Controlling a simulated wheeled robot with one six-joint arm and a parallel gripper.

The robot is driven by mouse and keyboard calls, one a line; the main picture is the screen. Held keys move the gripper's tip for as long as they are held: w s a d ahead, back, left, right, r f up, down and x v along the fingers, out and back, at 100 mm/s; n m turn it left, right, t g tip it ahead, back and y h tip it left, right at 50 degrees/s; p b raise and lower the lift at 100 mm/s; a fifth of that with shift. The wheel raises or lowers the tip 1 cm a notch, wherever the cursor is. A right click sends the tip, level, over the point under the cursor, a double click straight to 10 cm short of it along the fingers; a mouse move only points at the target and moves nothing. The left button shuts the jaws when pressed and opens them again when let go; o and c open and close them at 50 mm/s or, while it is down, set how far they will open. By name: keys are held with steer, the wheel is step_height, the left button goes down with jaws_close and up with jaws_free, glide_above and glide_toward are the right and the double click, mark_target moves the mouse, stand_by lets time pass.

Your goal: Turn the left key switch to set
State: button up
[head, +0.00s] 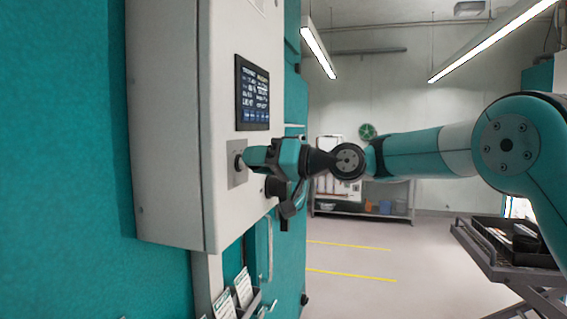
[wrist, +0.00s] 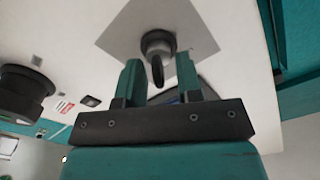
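A key switch (wrist: 158,42) with a dark round collar sits on a square grey plate (wrist: 120,38) on the pale control box. Its dark key (wrist: 157,72) sticks out toward the wrist camera. My gripper (wrist: 159,60) is open, with one teal finger on each side of the key and a visible gap on both sides. In the head view my gripper (head: 245,157) reaches the box from the right, its fingertips at the plate (head: 236,176) and hiding most of the switch. Only one such plate shows, and the switch's position marks cannot be read.
A dark display (head: 252,94) is above the switch on the control box (head: 170,120). A black round part (wrist: 20,92) is at the left in the wrist view. Label holders (head: 240,290) are below the box. A cart with a black tray (head: 485,235) stands right; the floor between is clear.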

steer(key=b+v, duration=0.7)
steer(key=v, duration=1)
steer(key=shift+b, duration=0.3)
steer(key=s+a+f+m+g+h+b, duration=0.1)
steer(key=s+a+f+h, duration=0.25)
steer(key=s+f, duration=0.4)
steer(key=s+a+f+g+h, duration=0.1)
steer(key=s+a+f+h, duration=0.1)
steer(key=s+f+h, duration=0.5)
steer(key=s+d+f+g+h, duration=0.1)
steer(key=s+d+f+g, duration=0.1)
steer(key=s+f, duration=0.5)
steer(key=s+d+f+g+h+b, duration=0.1)
steer(key=s+d+f, duration=0.3)
steer(key=s+f, duration=0.4)
steer(key=shift+s+d+f+g, duration=0.25)
steer(key=shift+s+g, duration=0.35)
